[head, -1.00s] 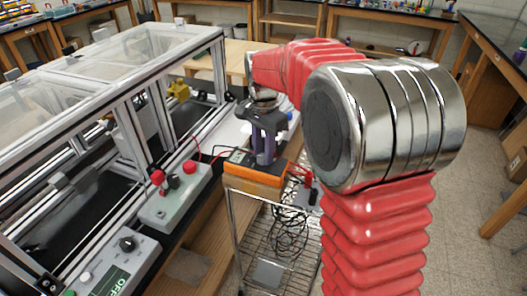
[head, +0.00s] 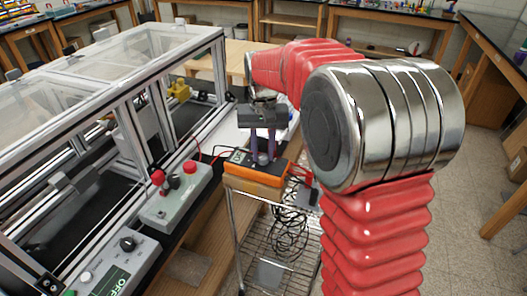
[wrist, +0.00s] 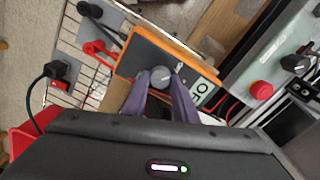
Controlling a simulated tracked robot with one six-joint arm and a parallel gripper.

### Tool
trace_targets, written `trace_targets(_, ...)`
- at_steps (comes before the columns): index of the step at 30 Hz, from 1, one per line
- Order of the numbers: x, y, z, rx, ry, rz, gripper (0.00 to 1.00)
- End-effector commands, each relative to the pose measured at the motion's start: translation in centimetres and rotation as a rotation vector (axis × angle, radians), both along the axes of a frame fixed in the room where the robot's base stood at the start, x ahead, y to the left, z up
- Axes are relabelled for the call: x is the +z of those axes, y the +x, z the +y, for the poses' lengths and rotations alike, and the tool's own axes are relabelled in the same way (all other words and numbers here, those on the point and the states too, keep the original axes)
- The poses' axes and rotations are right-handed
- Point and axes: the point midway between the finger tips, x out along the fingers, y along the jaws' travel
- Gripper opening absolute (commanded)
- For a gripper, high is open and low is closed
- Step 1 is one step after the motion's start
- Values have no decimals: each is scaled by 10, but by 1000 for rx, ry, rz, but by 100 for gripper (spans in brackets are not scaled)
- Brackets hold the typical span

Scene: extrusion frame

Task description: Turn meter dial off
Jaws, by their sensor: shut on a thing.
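The orange and black meter (head: 240,177) lies on top of a wire cart beside the framed machine. It also shows in the wrist view (wrist: 140,55). Its round grey dial (wrist: 161,77) sits between the purple fingertips of my gripper (wrist: 160,82). My gripper (head: 265,160) points down over the meter and is shut on the dial. The meter's display (wrist: 200,91) shows large letters starting with "OF"; a finger covers the rest.
A grey control box (head: 172,200) with red knobs stands left of the meter. Another box (head: 115,262) with a display reading OFF is at lower left. Red leads run by the meter, and black cables (head: 290,232) hang in the wire cart. The extrusion frame (head: 150,75) rises at left.

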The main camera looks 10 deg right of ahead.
Motion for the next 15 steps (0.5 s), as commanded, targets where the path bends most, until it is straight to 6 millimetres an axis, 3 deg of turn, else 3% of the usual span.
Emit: trace_targets(15,0,0,1,204,0,-1,3)
